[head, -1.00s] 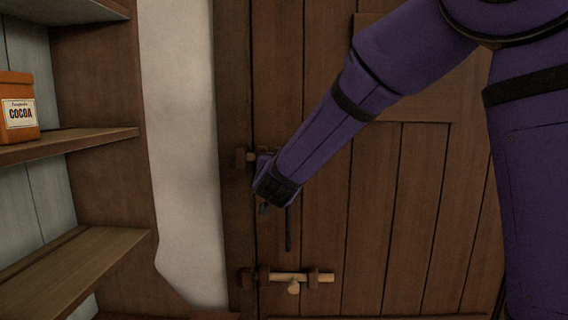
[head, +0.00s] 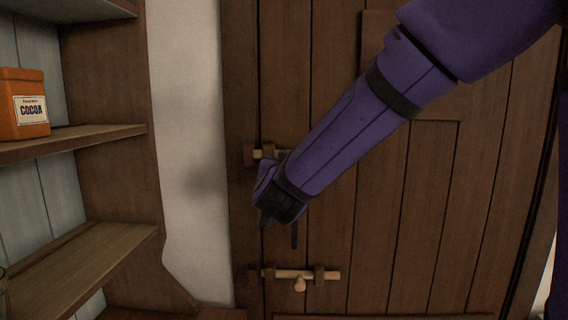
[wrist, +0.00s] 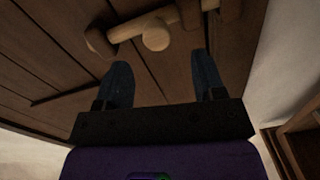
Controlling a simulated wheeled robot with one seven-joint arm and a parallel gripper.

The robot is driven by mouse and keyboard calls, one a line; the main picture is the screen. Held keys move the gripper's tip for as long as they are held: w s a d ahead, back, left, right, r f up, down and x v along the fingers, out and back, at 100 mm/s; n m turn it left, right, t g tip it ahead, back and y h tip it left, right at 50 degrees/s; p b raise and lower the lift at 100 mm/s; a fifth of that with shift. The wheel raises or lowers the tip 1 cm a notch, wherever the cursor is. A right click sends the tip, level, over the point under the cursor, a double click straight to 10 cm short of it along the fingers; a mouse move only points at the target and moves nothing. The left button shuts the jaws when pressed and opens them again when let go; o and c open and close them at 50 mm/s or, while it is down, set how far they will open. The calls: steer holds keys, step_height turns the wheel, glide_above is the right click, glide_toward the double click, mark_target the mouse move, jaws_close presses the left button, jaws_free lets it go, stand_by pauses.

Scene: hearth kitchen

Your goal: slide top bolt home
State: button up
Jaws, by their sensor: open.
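The top bolt is a pale wooden rod with a round knob (wrist: 155,36), running through dark wooden brackets on the plank door. In the head view a short piece of the top bolt (head: 258,154) shows, bridging the gap to the keeper (head: 249,154) on the frame; how deep its end sits in the keeper is hidden. My arm covers the rest of it there. In the wrist view my gripper (wrist: 163,80) is open and empty, its two dark fingers spread just below the knob, one to each side. I see no contact with the knob.
A lower bolt (head: 308,275) with its knob sits drawn back from its keeper. Shelves with an orange cocoa tin (head: 22,105) stand at the left, past a pale wall strip (head: 184,140).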

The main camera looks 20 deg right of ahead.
steer(key=v, duration=0.3)
steer(key=shift+s, duration=0.1)
steer(key=s+d+f+n+g+y, duration=0.1)
steer(key=s+d+g, duration=0.3)
steer(key=s, duration=0.5)
steer(key=s+d+f+n+g+y, duration=0.1)
steer(key=s+d+g, duration=0.3)
steer(key=s, duration=0.5)
steer(key=s+d+f+n+g+y, duration=0.2)
steer(key=s+d+g, duration=0.2)
steer(key=s, duration=0.6)
steer(key=d, duration=0.2)
steer(key=shift+d+n+y, duration=0.3)
steer(key=shift+d+n, duration=0.05)
steer(key=shift+n, duration=0.05)
